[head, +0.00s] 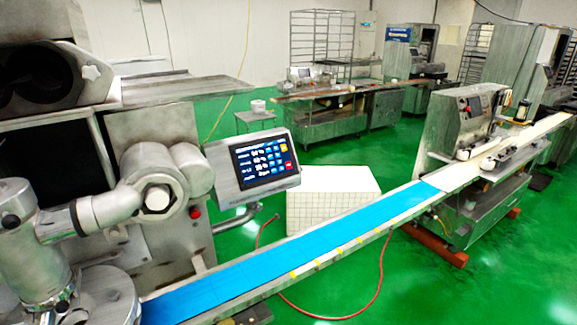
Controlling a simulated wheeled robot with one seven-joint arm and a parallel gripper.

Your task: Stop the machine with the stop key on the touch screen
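The touch screen (264,159) is lit, in a grey metal panel housing (224,178) near the middle left. It shows rows of small light keys on dark blue. An orange key and a red key (288,165) lie at its right edge. The labels are too small to read, so I cannot tell which is the stop key. The encrusting machine (150,125) is the large steel body at the left. My gripper is not in view, so its state and distance from the screen are hidden.
A blue conveyor belt (300,252) runs from the lower left to a second steel machine (460,125) at the right. A white tiled box (330,192) stands behind the belt. A red button (195,212) sits on the machine's side. A red hose lies on the green floor.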

